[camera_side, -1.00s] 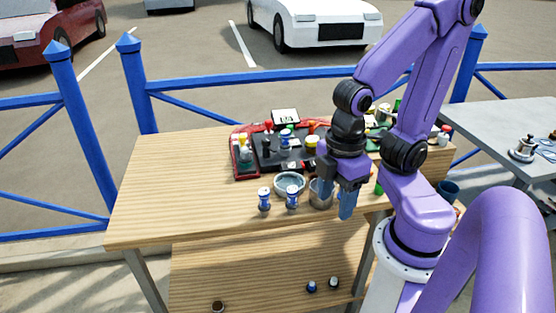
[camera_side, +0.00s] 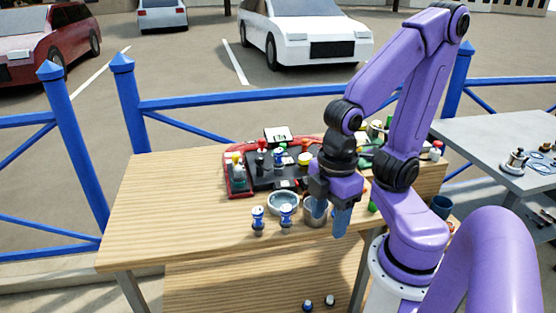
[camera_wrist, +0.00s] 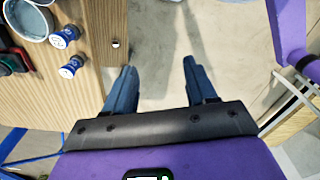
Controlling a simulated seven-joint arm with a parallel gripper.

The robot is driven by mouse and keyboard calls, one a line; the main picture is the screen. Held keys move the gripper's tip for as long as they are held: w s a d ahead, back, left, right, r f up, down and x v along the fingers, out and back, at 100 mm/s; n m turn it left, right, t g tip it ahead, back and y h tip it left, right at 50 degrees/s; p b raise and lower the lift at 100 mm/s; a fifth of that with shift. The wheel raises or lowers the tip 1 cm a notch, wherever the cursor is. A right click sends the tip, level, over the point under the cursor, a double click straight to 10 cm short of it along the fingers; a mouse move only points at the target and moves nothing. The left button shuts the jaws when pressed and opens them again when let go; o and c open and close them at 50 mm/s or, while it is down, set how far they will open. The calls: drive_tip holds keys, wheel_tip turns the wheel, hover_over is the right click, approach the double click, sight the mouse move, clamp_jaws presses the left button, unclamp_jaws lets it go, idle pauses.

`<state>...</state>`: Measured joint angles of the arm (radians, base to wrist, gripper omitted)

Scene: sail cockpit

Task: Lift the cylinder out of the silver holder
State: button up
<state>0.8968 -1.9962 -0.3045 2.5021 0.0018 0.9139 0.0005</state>
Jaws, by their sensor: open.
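The silver holder (camera_side: 311,222) stands near the table's front edge, right of two small blue-and-white bottles, partly covered by a finger in the side view. I cannot make out a separate cylinder in it. One finger overlaps the holder in the picture; touching or apart, I cannot tell. In the wrist view the gripper (camera_wrist: 160,68) has nothing between its fingers, only pale floor beyond the table edge. The holder is not clear there.
A grey bowl (camera_side: 283,202) and the bottles (camera_side: 258,219) (camera_side: 287,216) stand left of the holder. A dark tray with a red rim (camera_side: 240,183) and small items lies behind. The table's left part (camera_side: 160,205) is clear. A grey table (camera_side: 500,145) stands at right.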

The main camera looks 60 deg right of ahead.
drive_tip(key=shift+o, duration=0.8)
